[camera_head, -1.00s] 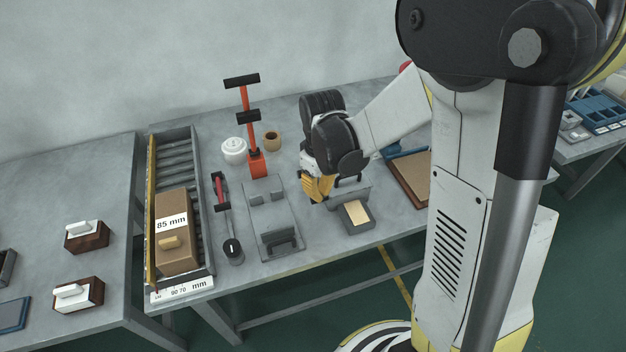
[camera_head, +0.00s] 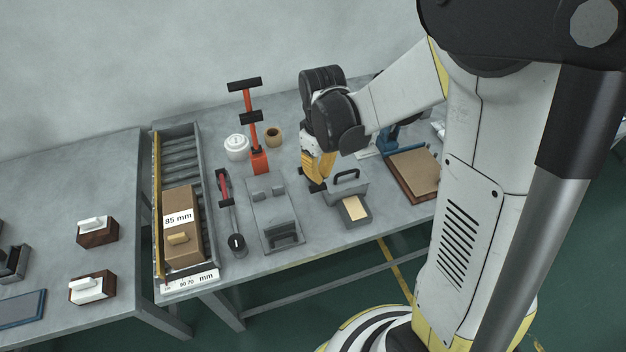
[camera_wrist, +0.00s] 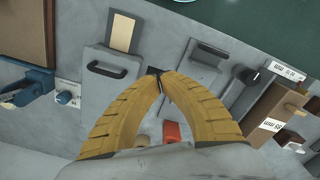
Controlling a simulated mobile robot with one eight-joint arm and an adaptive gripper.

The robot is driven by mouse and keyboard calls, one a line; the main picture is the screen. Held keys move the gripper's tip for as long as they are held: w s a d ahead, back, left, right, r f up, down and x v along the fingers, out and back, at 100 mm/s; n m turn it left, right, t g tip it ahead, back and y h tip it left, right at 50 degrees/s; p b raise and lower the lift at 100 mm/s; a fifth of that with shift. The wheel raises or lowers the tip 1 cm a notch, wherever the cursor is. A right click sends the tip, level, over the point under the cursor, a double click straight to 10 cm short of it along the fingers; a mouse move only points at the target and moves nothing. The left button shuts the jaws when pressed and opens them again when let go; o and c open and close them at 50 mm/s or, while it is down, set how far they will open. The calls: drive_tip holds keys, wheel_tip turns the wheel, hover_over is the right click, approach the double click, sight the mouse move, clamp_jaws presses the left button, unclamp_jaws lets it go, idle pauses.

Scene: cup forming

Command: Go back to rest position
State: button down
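My gripper (camera_head: 314,185) has two yellow ribbed fingers and hangs over the workbench (camera_head: 225,272), just left of a grey box with a black handle (camera_head: 346,180). The tips appear above the bench, between the handled box (camera_wrist: 110,70) and a grey fixture (camera_wrist: 205,72). My arm is bent and reaches to the left across the bench.
A red-orange stand (camera_head: 259,160), a white jar (camera_head: 236,148) and a brown cup (camera_head: 273,137) stand behind the fixture. A roller tray (camera_head: 206,225) holds a cardboard box (camera_head: 182,245). A brown board (camera_head: 416,165) lies right of the gripper.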

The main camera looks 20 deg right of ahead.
drive_tip(key=s+r+m+t+b, duration=0.5)
drive_tip(key=s+r, duration=0.4)
drive_tip(key=s, duration=0.2)
drive_tip(key=shift+s+r+m+t+b, duration=0.35)
drive_tip(key=shift+m+t, duration=0.15)
drive_tip(key=shift+t, duration=0.6)
drive_tip(key=shift+w, duration=0.1)
idle(0.7)
